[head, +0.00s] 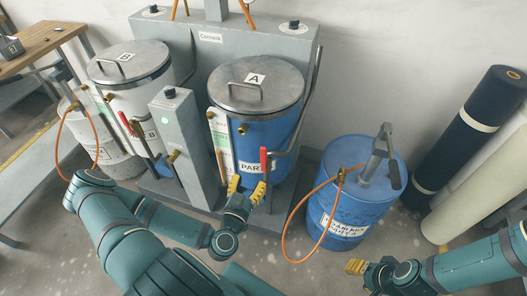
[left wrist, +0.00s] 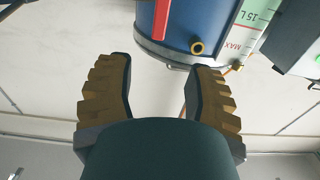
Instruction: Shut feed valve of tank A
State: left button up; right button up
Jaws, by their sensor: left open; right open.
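Tank A (head: 252,140) is the blue drum in the middle, under a metal lid marked A. A red lever (head: 263,160), upright, stands at its lower front; I take it for the feed valve handle. My left gripper (head: 246,189) is open and empty, just below this lever and apart from it. In the left wrist view, the red lever (left wrist: 160,18) shows beyond the open fingers (left wrist: 158,90), against the blue tank wall (left wrist: 190,17). A brass fitting (left wrist: 197,47) is beside it. My right gripper (head: 357,267) is open at the lower right, away from the tank.
White tank B (head: 130,100) with its own red lever (head: 125,122) stands left, beyond a grey column (head: 176,140). A blue drum (head: 350,205) with a pump and orange hose is right of tank A. Rolls (head: 480,130) lean at the far right.

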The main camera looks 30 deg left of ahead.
pick_arm(q)
jog(key=b, duration=0.4)
send_near(263, 153)
jog(key=w, duration=0.2)
jog(key=x, duration=0.8)
jog(key=shift+w+a+r, duration=0.1)
jog(key=shift+w+a, duration=0.2)
jog(key=shift+a, duration=0.05)
jog(key=shift+o, duration=0.2)
grip_shut()
